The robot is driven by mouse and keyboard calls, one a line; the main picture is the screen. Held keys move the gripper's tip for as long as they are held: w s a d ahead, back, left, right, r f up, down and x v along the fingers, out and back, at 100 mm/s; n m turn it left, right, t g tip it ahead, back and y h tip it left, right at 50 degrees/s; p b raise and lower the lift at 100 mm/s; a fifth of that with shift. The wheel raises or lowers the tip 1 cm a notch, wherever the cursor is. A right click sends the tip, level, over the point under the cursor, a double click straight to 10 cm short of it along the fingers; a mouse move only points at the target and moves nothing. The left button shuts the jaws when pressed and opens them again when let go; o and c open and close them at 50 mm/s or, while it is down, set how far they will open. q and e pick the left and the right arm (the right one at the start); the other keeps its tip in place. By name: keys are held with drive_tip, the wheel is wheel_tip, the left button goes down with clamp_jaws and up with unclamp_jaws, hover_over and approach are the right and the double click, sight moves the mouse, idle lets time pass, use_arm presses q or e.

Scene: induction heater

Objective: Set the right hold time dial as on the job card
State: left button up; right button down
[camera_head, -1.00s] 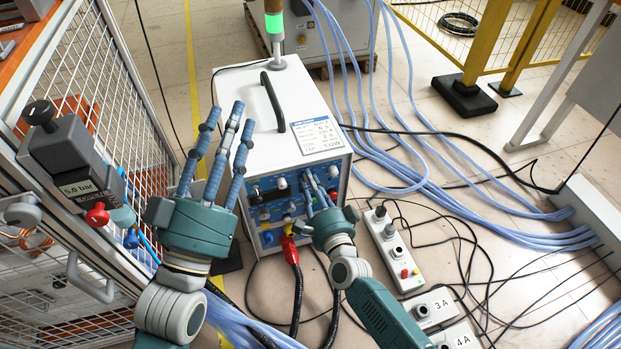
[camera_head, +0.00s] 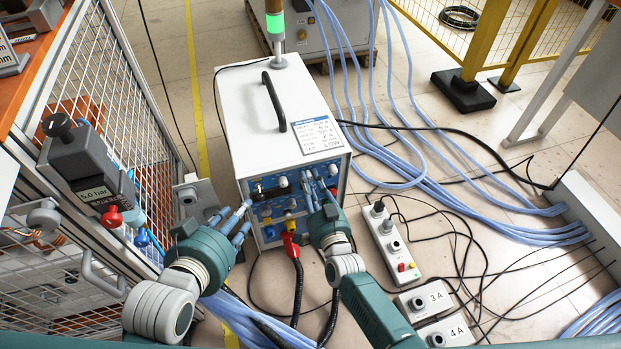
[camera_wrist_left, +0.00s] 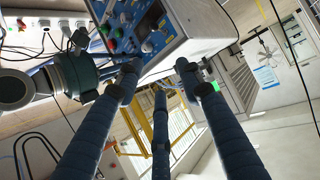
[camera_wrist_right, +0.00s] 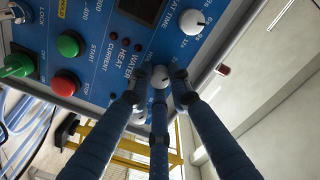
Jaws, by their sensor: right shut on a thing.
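My right gripper (camera_head: 318,190) has its three fingers on the blue front panel (camera_head: 267,208) of the white heater. In the right wrist view its fingertips (camera_wrist_right: 157,82) are closed around a white dial (camera_wrist_right: 160,76); the fingers partly cover it, and I cannot read its setting. A second white dial (camera_wrist_right: 186,27), with seconds marks and "TIME" lettering, stands free beside it. My left gripper (camera_head: 236,226) is open and empty, left of the panel.
Red and green buttons (camera_wrist_right: 66,84) sit on the panel near the right gripper. A red plug and cable (camera_head: 291,248) come out below the panel. A wire mesh frame with a pressure gauge unit (camera_head: 85,165) stands left. Control boxes (camera_head: 392,242) and hoses lie right.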

use_arm(q)
drive_tip(key=shift+s+a+f+g, duration=0.25)
drive_tip(key=shift+s+f+g, duration=0.2)
drive_tip(key=shift+s+f, duration=0.25)
drive_tip(key=shift+s+a+f+g, duration=0.25)
drive_tip(key=shift+s+f+g, duration=0.2)
drive_tip(key=shift+s+f, duration=0.15)
use_arm(e)
drive_tip(key=shift+f+n, duration=0.1)
drive_tip(key=shift+n, duration=1.2)
drive_tip(key=c, duration=1.6)
unclamp_jaws()
drive_tip(key=shift+s, duration=0.15)
drive_tip(key=v, duration=1.1)
drive_tip(key=shift+s+d, duration=0.1)
drive_tip(key=shift+s, duration=0.3)
